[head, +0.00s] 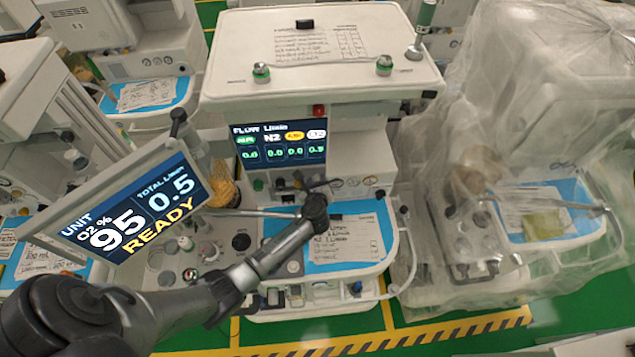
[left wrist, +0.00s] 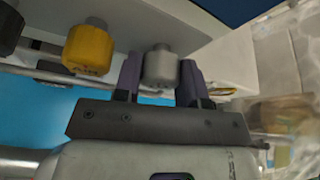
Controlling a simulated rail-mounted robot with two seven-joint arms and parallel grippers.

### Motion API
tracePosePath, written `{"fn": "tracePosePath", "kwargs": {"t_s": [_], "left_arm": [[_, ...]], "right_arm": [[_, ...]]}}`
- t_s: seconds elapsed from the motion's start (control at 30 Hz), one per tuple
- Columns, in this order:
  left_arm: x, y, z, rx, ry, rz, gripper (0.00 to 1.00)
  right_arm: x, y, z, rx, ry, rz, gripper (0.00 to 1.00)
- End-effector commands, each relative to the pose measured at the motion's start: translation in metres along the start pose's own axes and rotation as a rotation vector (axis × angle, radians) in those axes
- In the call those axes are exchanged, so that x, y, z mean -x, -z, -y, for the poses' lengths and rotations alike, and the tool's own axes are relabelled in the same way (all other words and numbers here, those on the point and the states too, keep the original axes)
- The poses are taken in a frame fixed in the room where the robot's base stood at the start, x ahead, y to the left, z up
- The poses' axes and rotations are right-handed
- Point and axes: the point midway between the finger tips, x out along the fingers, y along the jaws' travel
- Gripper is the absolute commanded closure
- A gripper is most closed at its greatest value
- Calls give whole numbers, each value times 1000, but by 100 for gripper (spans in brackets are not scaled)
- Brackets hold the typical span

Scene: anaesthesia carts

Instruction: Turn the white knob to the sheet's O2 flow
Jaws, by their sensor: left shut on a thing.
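In the left wrist view the white knob (left wrist: 160,66) sits between the two fingers of my left gripper (left wrist: 160,80), which is shut on it. In the head view the same gripper (head: 318,190) is at the knob row below the flow screen and hides the white knob. The flow screen (head: 280,143) shows several readings; the rightmost, under a white label, reads about 0.5 and the others about 0.0. The sheet (head: 345,238) lies on the blue work surface, partly behind my arm; its O2 line is too small to read. My right gripper is not in view.
A yellow knob (left wrist: 88,50) and a dark knob (left wrist: 10,30) stand left of the white one. A tilted unit display (head: 125,208) reads O2 95 %, total 0.5, READY. A plastic-draped cart (head: 520,130) stands close on the right.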

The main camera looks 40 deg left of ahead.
Motion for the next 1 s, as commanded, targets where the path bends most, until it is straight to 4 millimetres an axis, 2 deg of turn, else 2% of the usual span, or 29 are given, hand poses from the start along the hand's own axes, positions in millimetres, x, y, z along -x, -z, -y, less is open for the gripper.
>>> {"fn": "tracePosePath", "kwargs": {"t_s": [0.3,0.8,0.83,0.93,1.0], "left_arm": [[0,0,0,95,41,2,86],[0,0,0,112,48,1,86],[0,0,0,112,48,1,60],[0,0,0,112,48,1,52],[0,0,0,112,47,1,52]], "right_arm": [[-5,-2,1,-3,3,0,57],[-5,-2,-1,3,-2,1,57],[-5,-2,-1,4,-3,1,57],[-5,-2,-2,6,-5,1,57],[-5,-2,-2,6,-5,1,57]]}}
